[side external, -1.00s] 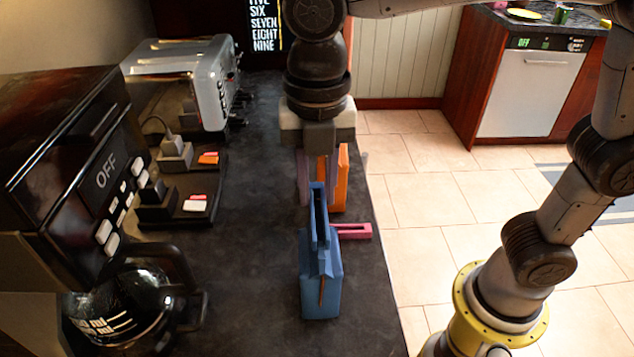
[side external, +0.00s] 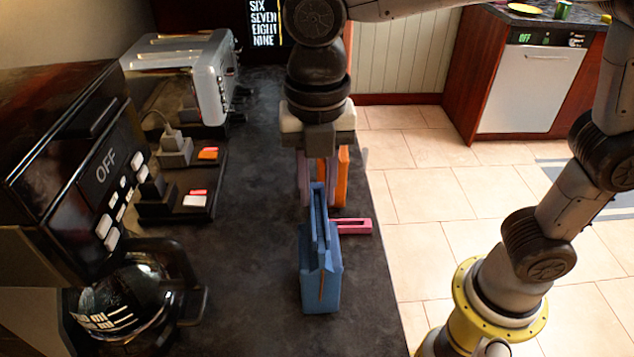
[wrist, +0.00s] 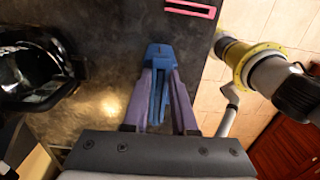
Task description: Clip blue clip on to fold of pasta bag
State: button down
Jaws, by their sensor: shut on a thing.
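The blue clip (side external: 321,285) is in the near middle of the side view, with its wide jaw end toward the camera and its narrow handles toward my gripper. My gripper (side external: 317,200) points down over the dark counter, its purple fingers shut on the clip's handles. In the wrist view, the blue clip (wrist: 158,52) extends beyond the fingertips of my gripper (wrist: 159,80), with one finger on each side of its handles. Whether the clip touches the counter is unclear. I cannot make out a pasta bag in either view.
A pink clip (side external: 357,226) lies right of the blue clip, near the counter's right edge. An orange object (side external: 343,178) stands behind my fingers. A coffee maker (side external: 105,165) with a glass pot (side external: 125,295) is at left, and a toaster (side external: 195,75) behind. Counter between pot and clip is clear.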

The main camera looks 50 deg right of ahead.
jog(key=shift+f, duration=0.5)
dwell(0.5)
jog(key=shift+c, duration=0.8)
grip_release()
jog(key=shift+r, duration=0.1)
jog(key=shift+r, duration=3.95)
